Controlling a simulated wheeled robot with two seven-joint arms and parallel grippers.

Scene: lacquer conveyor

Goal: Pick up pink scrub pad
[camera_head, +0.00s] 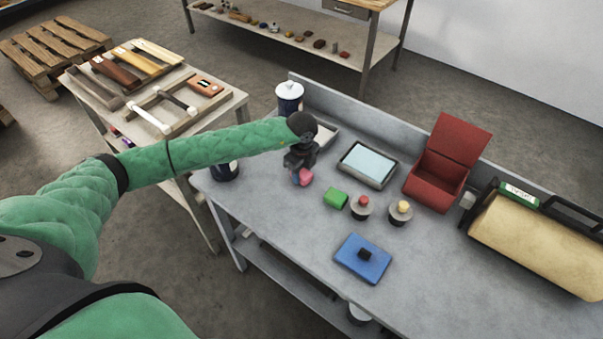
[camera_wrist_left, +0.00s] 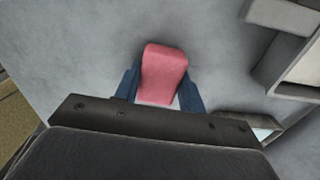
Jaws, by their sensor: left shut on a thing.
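The pink scrub pad (camera_head: 306,177) is at the left part of the grey workbench in the head view. In the left wrist view the pink pad (camera_wrist_left: 163,75) sits between the two blue fingers of my left gripper (camera_wrist_left: 161,92). My left gripper (camera_head: 301,175) is shut on the pad and points down at the bench. I cannot tell whether the pad touches the bench top. My right gripper is not in view.
A green block (camera_head: 336,198), two round knobbed pieces (camera_head: 361,208), a blue plate with a black knob (camera_head: 363,262), a framed light-blue tray (camera_head: 368,166) and an open red box (camera_head: 434,182) stand to the right. A white-lidded canister (camera_head: 289,97) stands behind.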

